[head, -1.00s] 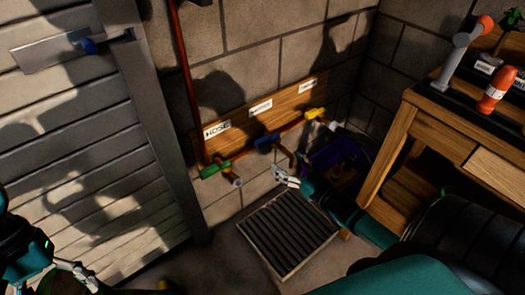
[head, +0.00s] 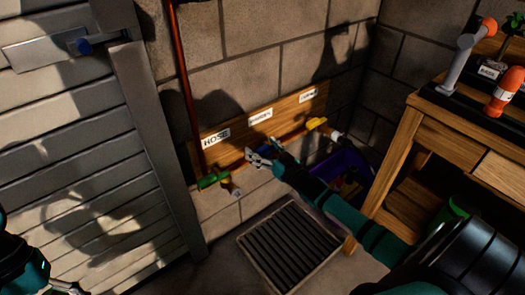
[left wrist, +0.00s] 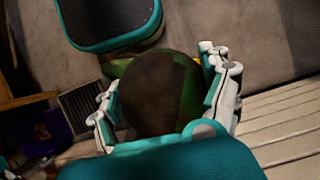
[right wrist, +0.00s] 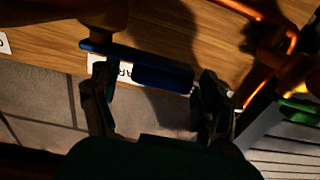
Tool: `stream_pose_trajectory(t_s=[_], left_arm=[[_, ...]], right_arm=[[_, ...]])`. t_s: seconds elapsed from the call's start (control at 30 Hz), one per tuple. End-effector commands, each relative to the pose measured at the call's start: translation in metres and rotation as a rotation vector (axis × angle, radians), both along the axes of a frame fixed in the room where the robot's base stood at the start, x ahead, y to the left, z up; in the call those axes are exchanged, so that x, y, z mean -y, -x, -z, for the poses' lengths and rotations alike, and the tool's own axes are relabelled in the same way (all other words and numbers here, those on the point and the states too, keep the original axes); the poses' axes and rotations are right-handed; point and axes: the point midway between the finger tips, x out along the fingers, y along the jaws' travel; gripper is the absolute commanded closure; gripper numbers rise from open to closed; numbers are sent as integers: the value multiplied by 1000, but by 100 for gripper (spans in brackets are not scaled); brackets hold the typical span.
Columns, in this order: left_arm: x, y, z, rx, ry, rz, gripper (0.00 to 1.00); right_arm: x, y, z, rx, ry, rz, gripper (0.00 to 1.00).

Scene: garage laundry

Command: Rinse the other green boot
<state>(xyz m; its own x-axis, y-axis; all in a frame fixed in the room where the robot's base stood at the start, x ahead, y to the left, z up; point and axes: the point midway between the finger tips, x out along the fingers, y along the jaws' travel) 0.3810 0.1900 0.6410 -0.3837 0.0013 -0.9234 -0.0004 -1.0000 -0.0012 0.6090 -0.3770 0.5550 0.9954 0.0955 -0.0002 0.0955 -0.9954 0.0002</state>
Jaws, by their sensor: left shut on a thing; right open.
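My left gripper (left wrist: 160,85) is shut on the green boot (left wrist: 188,100), whose dark brown face fills the space between the fingers in the left wrist view. In the head view only part of my left gripper (head: 65,287) shows at the bottom left, and the boot is out of frame. My right gripper (head: 258,160) is open at the blue tap handle (head: 270,147). In the right wrist view the blue handle (right wrist: 140,66) lies across the space between its open fingertips (right wrist: 155,82). I cannot tell whether they touch it. The slatted drain grate (head: 290,245) lies on the floor below.
A green handle (head: 212,180) sits under the HOSE label, and a yellow handle (head: 316,123) sits farther right. A purple bin (head: 352,160) stands in the corner beside the wooden bench (head: 450,140). A slatted metal door (head: 100,150) is at left. The grate looks clear.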

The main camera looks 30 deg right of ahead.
Motion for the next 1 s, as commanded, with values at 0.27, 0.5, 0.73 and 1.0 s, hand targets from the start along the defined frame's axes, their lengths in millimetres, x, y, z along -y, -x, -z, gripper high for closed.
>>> stream_pose_trajectory(t_s=[0.27, 0.5, 0.73, 1.0], left_arm=[[0, 0, 0, 1, 1, 1, 79], [0, 0, 0, 1, 1, 1, 79], [0, 0, 0, 1, 1, 1, 79], [0, 0, -1, 1, 1, 1, 79]], right_arm=[[0, -2, 0, -1, 0, 0, 21], [0, -2, 0, -1, 0, 0, 47], [0, -2, 0, -1, 0, 0, 77], [0, -2, 0, -1, 0, -2, 100]])
